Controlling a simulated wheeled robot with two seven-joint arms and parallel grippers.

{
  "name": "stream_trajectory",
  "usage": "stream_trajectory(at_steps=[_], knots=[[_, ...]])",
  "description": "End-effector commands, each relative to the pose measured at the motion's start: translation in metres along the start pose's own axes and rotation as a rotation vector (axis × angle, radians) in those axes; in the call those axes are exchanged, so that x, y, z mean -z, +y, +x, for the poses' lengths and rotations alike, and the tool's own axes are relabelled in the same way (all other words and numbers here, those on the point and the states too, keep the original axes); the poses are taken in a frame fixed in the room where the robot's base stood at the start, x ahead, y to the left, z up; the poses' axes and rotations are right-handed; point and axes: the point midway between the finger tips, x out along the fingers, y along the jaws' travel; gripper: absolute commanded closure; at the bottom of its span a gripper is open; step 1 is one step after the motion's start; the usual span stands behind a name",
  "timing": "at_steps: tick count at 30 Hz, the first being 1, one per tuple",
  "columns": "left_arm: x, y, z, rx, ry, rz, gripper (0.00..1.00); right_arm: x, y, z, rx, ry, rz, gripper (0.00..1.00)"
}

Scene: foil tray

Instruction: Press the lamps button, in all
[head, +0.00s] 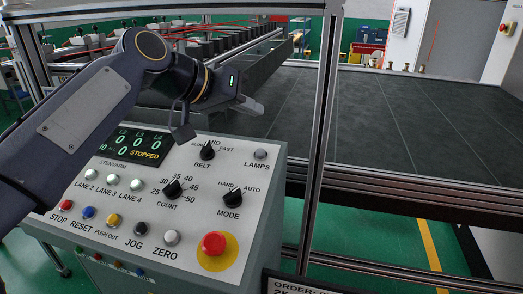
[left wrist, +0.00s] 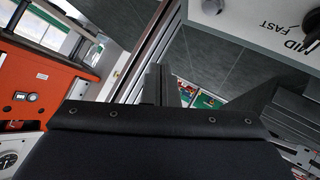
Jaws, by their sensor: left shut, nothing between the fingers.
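The lamps button (head: 260,153) is a small grey round button at the upper right of the sloped control panel (head: 262,215), above the label LAMPS. My left gripper (head: 254,106) is shut and empty. In the head view it shows above and behind the panel's top edge, apart from the button. In the left wrist view a grey round button (left wrist: 213,4), beside the word FAST, shows at the top edge, partly cut off. My right gripper is not in view.
The belt knob (head: 208,151) is left of the lamps button and the mode knob (head: 232,198) below it. A red stop button (head: 214,244) on yellow is lower down. A metal frame post (head: 322,120) rises right of the panel, before a dark conveyor surface (head: 410,120).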

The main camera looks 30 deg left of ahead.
Motion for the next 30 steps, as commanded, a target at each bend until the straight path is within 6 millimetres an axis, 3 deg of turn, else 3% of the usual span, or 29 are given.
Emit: stream_trajectory(at_steps=[8, 21, 30], knots=[[-0.012, -0.011, 0.014, 0.001, -0.001, -0.002, 1.00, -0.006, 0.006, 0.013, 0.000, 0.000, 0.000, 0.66], [-0.042, -0.041, 0.056, 0.000, -0.002, 0.000, 1.00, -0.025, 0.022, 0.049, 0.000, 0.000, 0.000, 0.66], [-0.045, -0.045, 0.061, 0.000, 0.000, 0.000, 1.00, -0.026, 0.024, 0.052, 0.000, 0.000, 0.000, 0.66]])
